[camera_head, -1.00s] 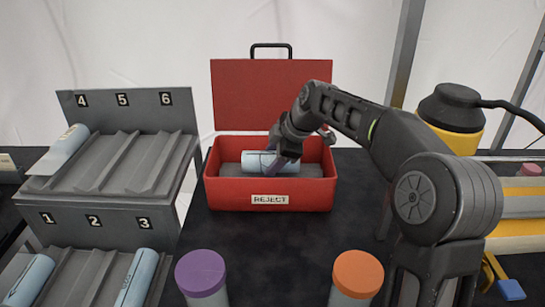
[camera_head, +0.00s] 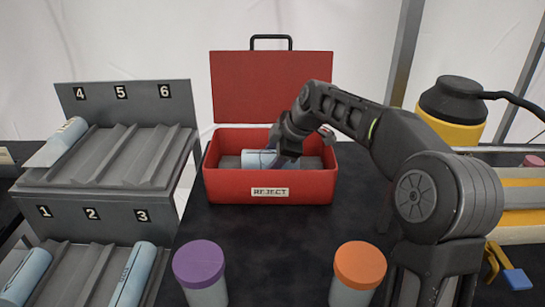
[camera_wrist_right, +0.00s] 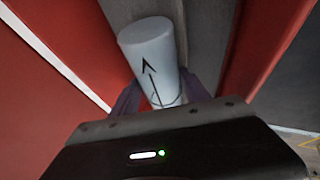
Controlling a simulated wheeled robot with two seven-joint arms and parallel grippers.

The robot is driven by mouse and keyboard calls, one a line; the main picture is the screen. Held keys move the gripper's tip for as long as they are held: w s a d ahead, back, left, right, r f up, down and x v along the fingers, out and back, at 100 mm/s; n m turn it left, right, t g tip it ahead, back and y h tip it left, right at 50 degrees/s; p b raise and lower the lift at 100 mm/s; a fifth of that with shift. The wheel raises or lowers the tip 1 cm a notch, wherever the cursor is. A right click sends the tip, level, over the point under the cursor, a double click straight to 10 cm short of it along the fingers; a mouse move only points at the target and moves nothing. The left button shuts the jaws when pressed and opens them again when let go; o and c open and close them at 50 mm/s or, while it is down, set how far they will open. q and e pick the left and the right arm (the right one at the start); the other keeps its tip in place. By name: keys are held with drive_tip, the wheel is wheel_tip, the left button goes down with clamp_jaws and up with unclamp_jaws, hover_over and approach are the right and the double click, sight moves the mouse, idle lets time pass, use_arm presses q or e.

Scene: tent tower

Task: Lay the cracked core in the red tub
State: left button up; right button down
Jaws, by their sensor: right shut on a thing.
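The red tub (camera_head: 225,187) stands at the middle of the dark table with its lid up and a REJECT label on its front. A pale blue cylindrical core (camera_head: 257,158) is low inside the tub, lying on its side. My right gripper (camera_head: 272,160) reaches into the tub from the right and is shut on the core. In the right wrist view the core (camera_wrist_right: 150,48) sits between the fingers, with a black arrow and dark crack-like lines on it. I cannot tell whether it touches the tub floor. My left gripper is not in view.
A grey stepped rack (camera_head: 118,195) with numbered slots stands at the left; slots 1, 3 and 4 hold pale cores. A purple-capped jar (camera_head: 199,262) and an orange-capped jar (camera_head: 360,265) stand in front. A yellow-and-black device (camera_head: 453,110) is behind my right arm.

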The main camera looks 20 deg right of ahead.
drive_tip(key=c, duration=1)
unclamp_jaws()
drive_tip(key=shift+s+f, duration=0.1)
drive_tip(key=shift+f, duration=0.25)
drive_tip(key=o, duration=0.5)
drive_tip(key=shift+f, duration=0.1)
drive_tip(key=shift+o, duration=0.2)
drive_tip(key=v, duration=0.8)
drive_tip(key=shift+w+r, duration=0.25)
drive_tip(key=shift+r, duration=0.2)
